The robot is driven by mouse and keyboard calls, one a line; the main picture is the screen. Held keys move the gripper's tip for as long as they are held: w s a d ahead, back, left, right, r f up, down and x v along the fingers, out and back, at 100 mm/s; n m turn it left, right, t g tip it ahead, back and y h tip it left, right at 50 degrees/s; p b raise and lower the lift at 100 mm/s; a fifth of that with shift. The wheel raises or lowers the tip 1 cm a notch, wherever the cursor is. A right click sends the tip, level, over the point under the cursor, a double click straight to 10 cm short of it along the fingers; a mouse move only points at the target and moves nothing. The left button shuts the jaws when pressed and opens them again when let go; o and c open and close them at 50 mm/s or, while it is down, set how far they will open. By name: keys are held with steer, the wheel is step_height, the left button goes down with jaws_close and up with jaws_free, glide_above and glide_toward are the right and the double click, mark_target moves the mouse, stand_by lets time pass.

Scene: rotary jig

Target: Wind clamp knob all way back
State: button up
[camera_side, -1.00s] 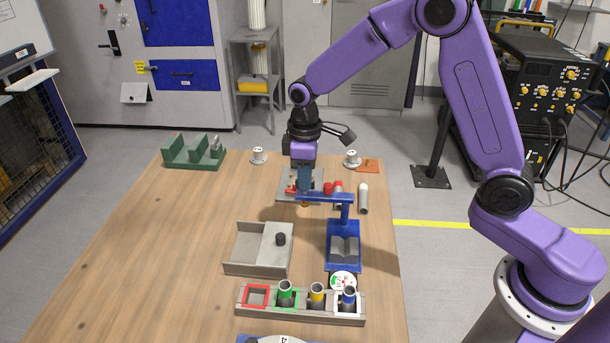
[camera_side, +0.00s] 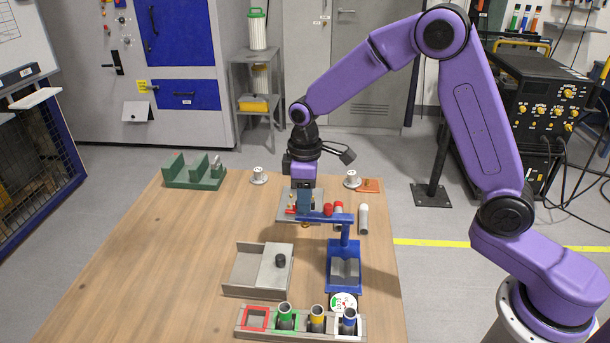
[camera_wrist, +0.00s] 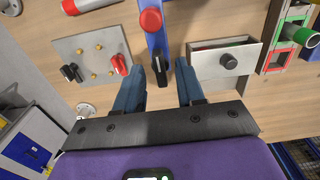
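A blue clamp stand (camera_side: 344,281) with a V-shaped block stands on the table. Its blue overhead bar (camera_side: 334,219) reaches left to beneath my gripper (camera_side: 304,212). A red round knob (camera_side: 328,209) appears on or beside this bar. In the wrist view, the red knob (camera_wrist: 151,20) is above my fingertips in the picture, apart from them. My gripper's blue fingers (camera_wrist: 170,68) point down at the bar's end with a visible gap between them.
A grey plate with clips and brass buttons (camera_wrist: 92,62) lies beside the bar. A grey box with a black-knobbed lid (camera_side: 259,270) is in front. A rack with coloured tubes (camera_side: 272,328) stands nearer.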

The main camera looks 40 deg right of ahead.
step_height(320, 180, up, 17)
stand_by(0.5)
